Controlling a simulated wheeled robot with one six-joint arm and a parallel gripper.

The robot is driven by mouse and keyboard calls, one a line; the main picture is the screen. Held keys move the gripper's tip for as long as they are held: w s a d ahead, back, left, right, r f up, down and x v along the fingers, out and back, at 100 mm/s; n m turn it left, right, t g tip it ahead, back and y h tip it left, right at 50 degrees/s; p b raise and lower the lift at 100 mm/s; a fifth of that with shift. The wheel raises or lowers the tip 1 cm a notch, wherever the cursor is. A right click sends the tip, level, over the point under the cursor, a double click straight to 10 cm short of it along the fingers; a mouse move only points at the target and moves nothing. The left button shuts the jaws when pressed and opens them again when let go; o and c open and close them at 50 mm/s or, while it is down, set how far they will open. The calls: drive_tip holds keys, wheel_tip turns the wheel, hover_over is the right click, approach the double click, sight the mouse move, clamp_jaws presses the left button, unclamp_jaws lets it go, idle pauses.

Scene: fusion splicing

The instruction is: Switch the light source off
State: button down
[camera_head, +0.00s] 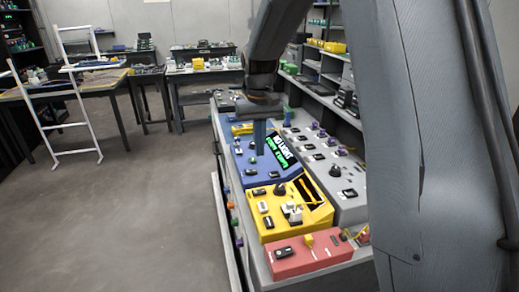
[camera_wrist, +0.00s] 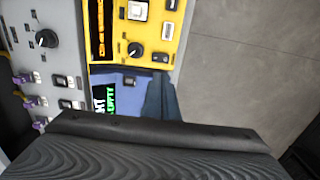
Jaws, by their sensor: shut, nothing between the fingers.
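My gripper (camera_head: 261,152) is shut and empty, with its blue fingers pointing down over the blue device (camera_head: 259,177). Whether the fingertips touch its panel, I cannot tell. The blue device has a slanted dark display (camera_head: 285,151) with white text like "NO LIGHT" and a green line below. In the wrist view the gripper (camera_wrist: 160,95) partly covers the blue device (camera_wrist: 132,80) and its display (camera_wrist: 103,100). A yellow device (camera_head: 268,236) with a knob and switches is in front. No label shows which is the light source.
A grey panel (camera_head: 349,210) with knobs, switches and purple connectors lies right of the coloured devices. Shelves (camera_head: 325,70) stand behind it. The floor (camera_head: 130,220) to the left is clear. Tables and a white ladder-like frame (camera_head: 50,112) stand further back.

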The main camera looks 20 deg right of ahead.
drive_tip(key=s+f, duration=0.3)
drive_tip(key=s, duration=0.9)
drive_tip(key=s+f+t, duration=0.1)
drive_tip(key=s+f, duration=0.2)
drive_tip(key=s, duration=0.9)
drive_tip(key=shift+d+f, duration=0.3)
drive_tip(key=shift+d, duration=0.05)
drive_tip(key=shift+s, duration=0.15)
